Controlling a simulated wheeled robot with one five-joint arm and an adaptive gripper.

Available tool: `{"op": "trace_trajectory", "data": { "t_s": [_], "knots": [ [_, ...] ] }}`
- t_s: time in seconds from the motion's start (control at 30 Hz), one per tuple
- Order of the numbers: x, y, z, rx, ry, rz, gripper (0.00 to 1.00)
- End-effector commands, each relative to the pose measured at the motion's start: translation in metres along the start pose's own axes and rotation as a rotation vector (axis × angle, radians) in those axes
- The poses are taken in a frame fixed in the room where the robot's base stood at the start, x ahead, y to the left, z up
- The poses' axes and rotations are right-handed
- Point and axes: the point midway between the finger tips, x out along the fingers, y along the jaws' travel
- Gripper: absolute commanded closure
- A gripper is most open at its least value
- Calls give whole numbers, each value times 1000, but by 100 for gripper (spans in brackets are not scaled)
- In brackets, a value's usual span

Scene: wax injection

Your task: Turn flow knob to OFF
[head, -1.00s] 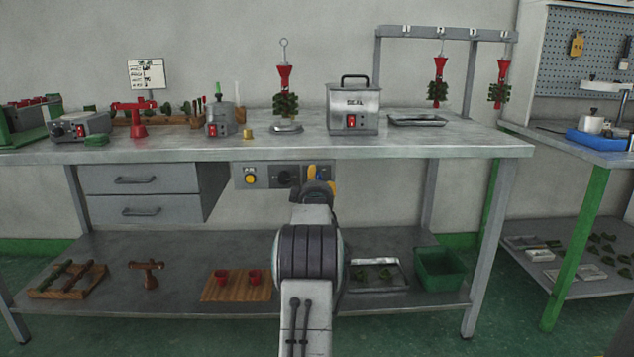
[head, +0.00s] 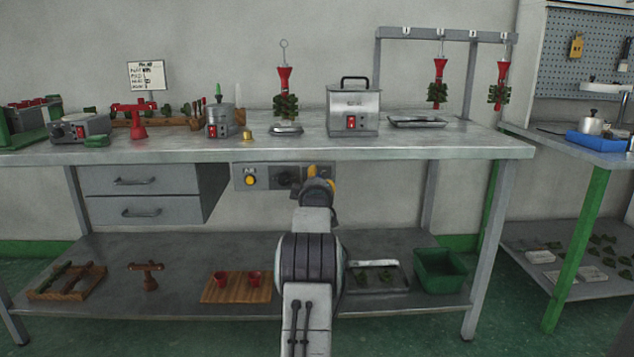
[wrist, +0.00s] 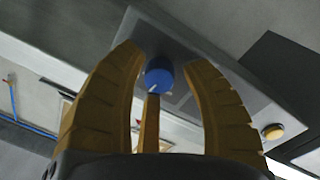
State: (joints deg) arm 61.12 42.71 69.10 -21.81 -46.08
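A grey control panel (head: 240,183) hangs under the bench's front edge. In the wrist view a blue knob (wrist: 159,77) with a small white mark sits on the panel (wrist: 135,27), between my yellow fingertips. My gripper (wrist: 164,60) is open, with one finger on each side of the blue knob and a third below it. I cannot tell whether any finger touches it. In the head view my gripper (head: 320,176) covers the panel's right part and hides the blue knob.
The steel bench top (head: 440,144) overhangs the panel closely. Drawers (head: 137,194) stand to the left. A lower shelf (head: 190,245) holds a wooden board with red cups (head: 236,287) and a green bin (head: 440,268).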

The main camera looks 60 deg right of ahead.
Motion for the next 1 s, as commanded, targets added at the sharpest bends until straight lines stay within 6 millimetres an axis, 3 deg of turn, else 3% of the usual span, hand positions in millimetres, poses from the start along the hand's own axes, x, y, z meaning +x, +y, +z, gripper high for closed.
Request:
{"op": "trace_trajectory", "data": {
  "t_s": [0.47, 0.77, 1.0],
  "knots": [
    [0, 0, 0, 0, 0, 0, 100],
    [0, 0, 0, -29, 2, 2, 100],
    [0, 0, 0, -162, 7, 8, 100]
  ]
}}
